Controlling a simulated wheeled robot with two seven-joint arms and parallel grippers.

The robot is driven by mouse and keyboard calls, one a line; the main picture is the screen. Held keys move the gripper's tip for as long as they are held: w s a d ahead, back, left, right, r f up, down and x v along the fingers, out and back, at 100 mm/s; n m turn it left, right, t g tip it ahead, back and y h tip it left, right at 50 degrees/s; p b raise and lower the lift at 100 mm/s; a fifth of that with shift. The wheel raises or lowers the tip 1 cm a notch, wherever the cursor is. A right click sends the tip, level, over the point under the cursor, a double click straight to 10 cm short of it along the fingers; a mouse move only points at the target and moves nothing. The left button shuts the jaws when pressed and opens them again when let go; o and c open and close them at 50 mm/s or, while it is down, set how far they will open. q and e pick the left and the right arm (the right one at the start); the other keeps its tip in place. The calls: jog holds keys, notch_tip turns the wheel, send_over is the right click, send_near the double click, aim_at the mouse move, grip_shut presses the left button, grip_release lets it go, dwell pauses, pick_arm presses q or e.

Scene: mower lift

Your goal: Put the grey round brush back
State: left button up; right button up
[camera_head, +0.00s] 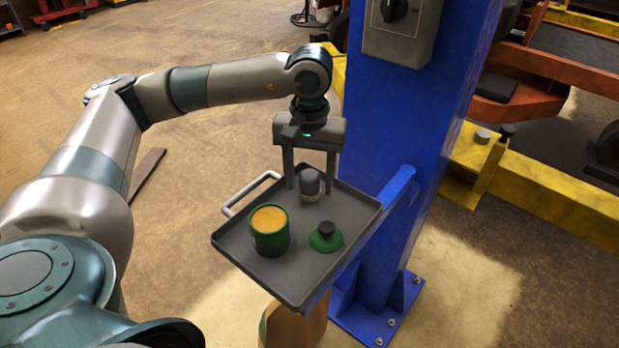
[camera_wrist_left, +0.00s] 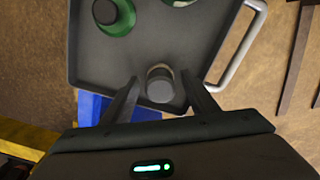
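The grey round brush (camera_head: 310,183) stands upright on the dark tray (camera_head: 352,207), near its back edge. It has a grey rounded top and a paler lower band. My left gripper (camera_head: 310,189) is open above the tray, one finger on each side of the brush. The left wrist view shows the brush (camera_wrist_left: 160,84) between the fingers, with a gap on both sides. A green can (camera_head: 270,241) with an orange-yellow top surface stands on the tray at the left. A green lid with a black knob (camera_head: 326,237) lies to its right. My right gripper is not in view.
The tray has a raised rim and a pale handle (camera_head: 250,194) at its left. A blue arm (camera_head: 385,200) joins it to the blue post (camera_head: 405,130), which carries a grey switch box (camera_head: 402,30). Yellow and orange machinery stands right. The tray's right part is bare.

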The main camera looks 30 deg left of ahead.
aim_at(310, 175)
pick_arm(q)
jog(key=shift+r, duration=0.1)
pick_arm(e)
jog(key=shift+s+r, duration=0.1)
pick_arm(q)
jog(key=shift+r, duration=0.1)
jog(key=shift+r, duration=0.4)
notch_tip(310, 175, up, 2)
jog(key=shift+d+r+b, duration=0.1)
jog(key=shift+r+b, duration=0.05)
jog(key=shift+b, duration=0.25)
notch_tip(310, 175, up, 7)
jog(key=shift+r+b, duration=0.1)
jog(key=shift+b, duration=0.6)
jog(key=shift+r, duration=0.8)
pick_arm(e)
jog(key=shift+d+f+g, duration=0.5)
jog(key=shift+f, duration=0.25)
pick_arm(q)
jog(key=shift+r, duration=0.1)
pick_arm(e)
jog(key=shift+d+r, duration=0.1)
